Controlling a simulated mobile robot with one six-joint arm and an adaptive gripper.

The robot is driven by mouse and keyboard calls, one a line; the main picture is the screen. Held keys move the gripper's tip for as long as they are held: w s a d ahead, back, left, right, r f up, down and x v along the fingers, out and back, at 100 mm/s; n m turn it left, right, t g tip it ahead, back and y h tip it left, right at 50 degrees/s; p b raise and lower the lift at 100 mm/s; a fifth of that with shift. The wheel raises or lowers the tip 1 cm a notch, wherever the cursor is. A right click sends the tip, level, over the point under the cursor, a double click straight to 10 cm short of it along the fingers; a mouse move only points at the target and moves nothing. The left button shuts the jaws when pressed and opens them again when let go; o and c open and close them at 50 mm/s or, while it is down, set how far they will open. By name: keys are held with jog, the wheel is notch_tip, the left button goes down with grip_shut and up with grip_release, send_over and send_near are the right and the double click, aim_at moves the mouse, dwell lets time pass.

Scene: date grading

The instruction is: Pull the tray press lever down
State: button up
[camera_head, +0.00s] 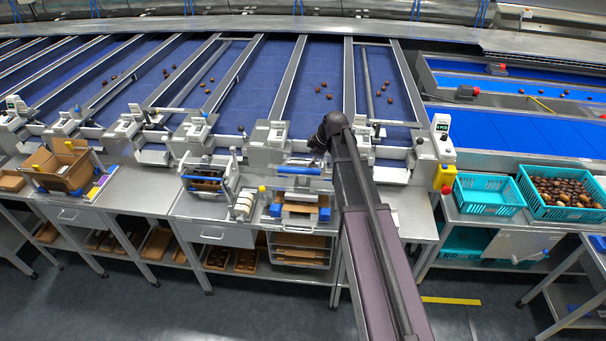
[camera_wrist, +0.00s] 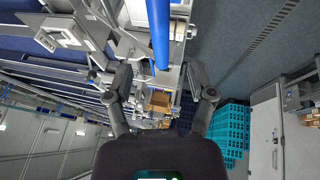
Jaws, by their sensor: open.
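The tray press (camera_head: 323,202) stands on the steel bench in the middle of the head view, with a blue bar (camera_head: 300,170) across its top. In the wrist view a long blue bar (camera_wrist: 158,32), apparently the press lever, comes down from the top edge and ends near the gap between my fingertips. My gripper (camera_wrist: 158,75) is open, with a finger on each side and nothing held. In the head view my gripper (camera_head: 318,148) is small and dark, just above and behind the press; my arm hides what lies right of it. I cannot tell whether a finger touches the bar.
A cardboard box (camera_head: 62,166) is farther left. Turquoise crates (camera_head: 488,193) stand at right, one holding dates. Sorting lanes lie behind; floor is clear in front.

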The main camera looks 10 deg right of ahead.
aim_at(303, 169)
jog(key=shift+b+x, duration=3.35)
jog(key=shift+x, duration=0.7)
grip_shut()
